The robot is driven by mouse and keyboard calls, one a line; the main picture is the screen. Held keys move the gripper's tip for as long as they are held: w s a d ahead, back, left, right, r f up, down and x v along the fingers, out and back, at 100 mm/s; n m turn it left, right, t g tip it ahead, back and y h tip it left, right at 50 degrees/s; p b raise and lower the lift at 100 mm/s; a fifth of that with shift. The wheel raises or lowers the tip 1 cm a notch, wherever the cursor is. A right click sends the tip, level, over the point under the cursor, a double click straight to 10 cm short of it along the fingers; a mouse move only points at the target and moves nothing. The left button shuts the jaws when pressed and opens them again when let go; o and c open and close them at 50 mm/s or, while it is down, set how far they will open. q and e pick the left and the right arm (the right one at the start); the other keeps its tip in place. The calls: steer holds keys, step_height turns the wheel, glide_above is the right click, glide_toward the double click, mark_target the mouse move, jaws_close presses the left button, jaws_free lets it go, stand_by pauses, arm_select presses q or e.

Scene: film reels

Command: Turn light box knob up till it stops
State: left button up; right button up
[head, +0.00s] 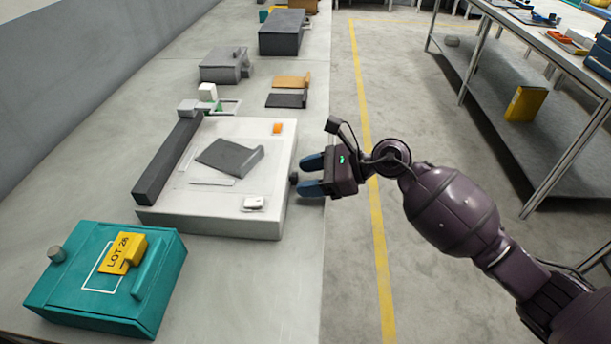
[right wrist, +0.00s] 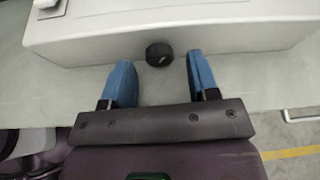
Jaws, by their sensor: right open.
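The light box (head: 235,220) is a low white box on the bench in the head view. Its dark round knob (head: 294,178) sits on the side facing my right arm. In the right wrist view the black knob (right wrist: 159,54) has a short pale mark on its face. My right gripper (head: 305,175) is open, its two blue fingers pointing at the knob. In the right wrist view the right gripper (right wrist: 160,80) has one finger on each side of the knob, with gaps on both sides; the fingertips reach about the knob's level. My left gripper is not in view.
A dark bar (head: 170,160) and a grey plate (head: 228,155) lie on the light box. A teal case (head: 60,290) with a yellow LOT 26 tag (head: 122,254) stands nearer on the bench (head: 250,290). Open floor (head: 400,270) lies right of the bench, then a shelf table (head: 530,45).

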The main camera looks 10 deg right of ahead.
steer(key=shift+w+a+f, duration=0.1)
steer(key=shift+a+f, duration=0.05)
steer(key=shift+a, duration=0.25)
steer(key=c, duration=0.9)
steer(key=shift+d+m+g, duration=0.1)
steer(key=shift+m+g, duration=0.2)
steer(key=shift+m, duration=0.1)
steer(key=shift+m+g+p, duration=0.3)
steer(key=shift+p, duration=0.05)
steer(key=shift+w+m+g, duration=0.1)
steer(key=shift+m+g, duration=0.2)
steer(key=shift+m, duration=0.2)
steer(key=shift+c, duration=0.2)
